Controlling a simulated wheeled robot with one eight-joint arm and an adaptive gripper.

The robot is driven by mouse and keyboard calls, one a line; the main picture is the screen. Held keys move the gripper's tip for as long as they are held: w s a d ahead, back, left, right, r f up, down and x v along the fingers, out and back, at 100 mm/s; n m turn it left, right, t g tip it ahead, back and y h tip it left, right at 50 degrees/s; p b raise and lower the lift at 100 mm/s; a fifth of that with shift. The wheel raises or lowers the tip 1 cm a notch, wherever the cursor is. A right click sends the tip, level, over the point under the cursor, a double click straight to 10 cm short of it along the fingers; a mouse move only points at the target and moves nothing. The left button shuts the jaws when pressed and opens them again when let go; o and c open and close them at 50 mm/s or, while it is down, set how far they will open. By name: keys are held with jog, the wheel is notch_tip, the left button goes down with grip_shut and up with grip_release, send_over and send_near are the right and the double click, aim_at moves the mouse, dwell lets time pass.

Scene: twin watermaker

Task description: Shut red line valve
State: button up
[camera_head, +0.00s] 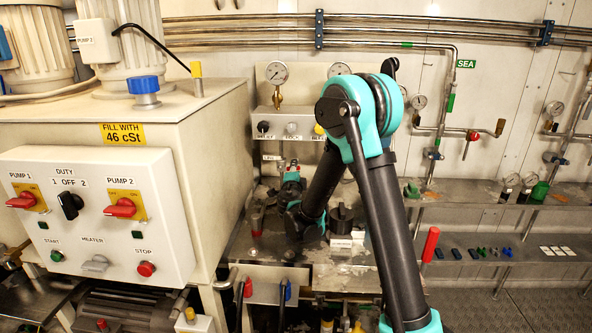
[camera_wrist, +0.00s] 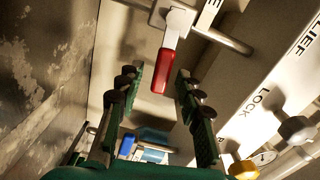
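In the wrist view a red valve handle (camera_wrist: 157,72) extends from a pale valve body (camera_wrist: 178,22) on a metal pipe. A white label beside it is partly cut off, with only an "E" readable. My gripper (camera_wrist: 159,80) is open, its two green fingers apart with dark pads, one on each side of the handle's free end. I cannot tell whether either finger touches it. In the head view my gripper (camera_head: 291,178) is small, below the knob panel; the handle there is mostly hidden and hard to make out.
A panel (camera_head: 291,113) with black, grey and yellow knobs and gauges stands above my gripper. In the wrist view "LOCK" and "RELIEF" markings and knobs (camera_wrist: 297,129) lie at right. A black knob (camera_head: 342,217) is near my arm. Another red-handled valve (camera_head: 473,135) is by the SEA sign.

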jog(key=s, duration=1.1)
jog(key=shift+a, duration=0.15)
jog(key=shift+c, duration=0.5)
